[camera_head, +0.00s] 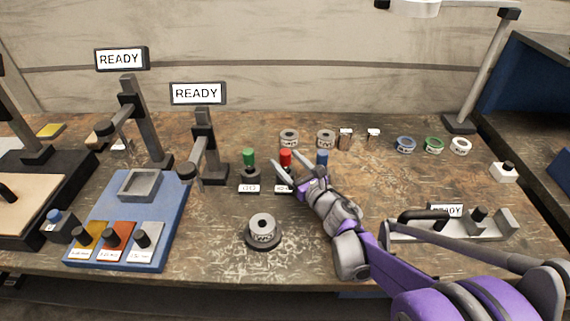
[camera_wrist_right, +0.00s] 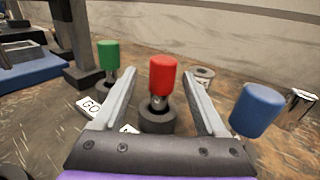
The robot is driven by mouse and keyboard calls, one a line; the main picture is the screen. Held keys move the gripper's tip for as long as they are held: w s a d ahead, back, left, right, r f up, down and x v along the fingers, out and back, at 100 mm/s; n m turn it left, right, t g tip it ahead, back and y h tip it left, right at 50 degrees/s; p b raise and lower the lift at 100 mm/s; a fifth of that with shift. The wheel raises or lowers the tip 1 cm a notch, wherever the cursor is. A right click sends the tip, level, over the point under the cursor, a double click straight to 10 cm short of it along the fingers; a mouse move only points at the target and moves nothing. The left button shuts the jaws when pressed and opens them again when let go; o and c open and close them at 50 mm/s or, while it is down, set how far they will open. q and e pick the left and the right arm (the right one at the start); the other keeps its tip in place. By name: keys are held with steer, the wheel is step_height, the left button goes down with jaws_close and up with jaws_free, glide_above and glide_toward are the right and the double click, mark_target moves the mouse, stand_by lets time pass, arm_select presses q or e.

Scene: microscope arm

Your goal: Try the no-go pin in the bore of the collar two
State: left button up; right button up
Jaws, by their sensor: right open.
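The red-handled pin (camera_head: 285,157) stands upright in a dark round holder; its label is partly hidden, and the green pin's label reads GO. My right gripper (camera_head: 290,165) is open at the red pin. In the right wrist view the red handle (camera_wrist_right: 163,76) shows between the spread fingers, with a gap on each side. A grey collar (camera_head: 262,222) sits on a dark round base at the front. Two more grey collars stand at the back, one at left (camera_head: 289,136) and one at right (camera_head: 325,137). I cannot read which is collar two. My left gripper is out of view.
A green pin (camera_head: 249,158) stands left of the red one, a blue pin (camera_head: 322,158) right. A blue tray (camera_head: 175,215) and stands with READY signs (camera_head: 198,93) are at left. Colored rings (camera_head: 434,145) lie at back right. A grey fixture (camera_head: 450,228) stands at right.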

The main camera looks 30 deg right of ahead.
steer(key=w, duration=0.4)
steer(key=shift+w+f+b, duration=0.15)
steer(key=shift+w+b, duration=0.15)
jaws_close()
